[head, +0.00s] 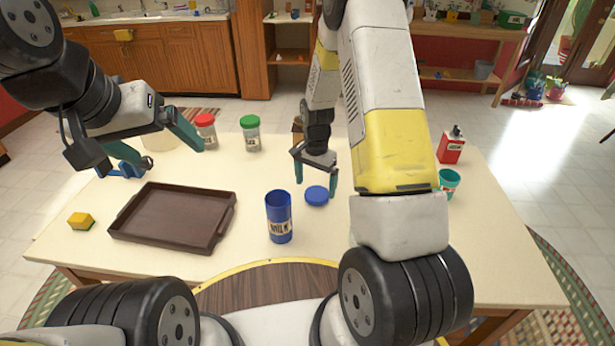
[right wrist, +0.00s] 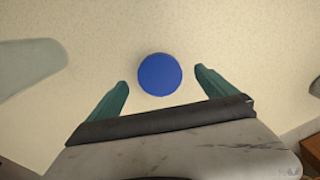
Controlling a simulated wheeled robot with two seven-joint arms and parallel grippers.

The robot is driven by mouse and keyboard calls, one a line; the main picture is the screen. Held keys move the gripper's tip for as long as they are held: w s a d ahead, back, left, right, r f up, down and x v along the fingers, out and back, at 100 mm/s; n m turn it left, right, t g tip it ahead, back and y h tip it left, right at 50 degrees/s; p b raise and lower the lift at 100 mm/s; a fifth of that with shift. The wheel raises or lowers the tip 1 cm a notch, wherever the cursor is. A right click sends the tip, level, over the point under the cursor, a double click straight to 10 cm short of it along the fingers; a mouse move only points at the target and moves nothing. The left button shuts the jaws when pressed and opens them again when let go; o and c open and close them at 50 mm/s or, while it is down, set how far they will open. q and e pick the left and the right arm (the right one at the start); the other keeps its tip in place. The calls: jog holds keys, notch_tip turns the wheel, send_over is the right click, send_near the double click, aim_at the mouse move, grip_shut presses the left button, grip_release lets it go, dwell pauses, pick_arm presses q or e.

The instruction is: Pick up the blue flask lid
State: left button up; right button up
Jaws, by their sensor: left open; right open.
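The blue flask lid (head: 316,195) lies flat on the table, just right of the open blue flask (head: 279,218), which stands upright. My right gripper (head: 316,190) is open and points down over the lid. In the right wrist view the lid (right wrist: 160,74) shows as a round blue disc between and slightly beyond the two green fingertips of my right gripper (right wrist: 161,78), with a gap on each side. My left gripper (head: 165,155) is open and empty above the back left of the table, near a blue object.
Red-lidded (head: 206,131) and green-lidded (head: 250,133) jars stand behind. A red bottle (head: 451,146) and teal cup (head: 449,183) stand at right.

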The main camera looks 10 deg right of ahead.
aim_at(316, 194)
jog(key=f, duration=0.3)
jog(key=shift+d+f, duration=0.2)
jog(key=shift+c, duration=0.2)
jog(key=c, duration=1.4)
jog(key=shift+o, duration=0.2)
notch_tip(316, 194, up, 9)
jog(key=s+n, duration=0.1)
jog(key=n, duration=0.2)
jog(key=s+n, duration=0.2)
jog(key=s+a+n, duration=0.1)
jog(key=s+n, duration=0.1)
jog(key=n, duration=0.1)
jog(key=shift+r+n, duration=0.3)
jog(key=shift+r, duration=0.05)
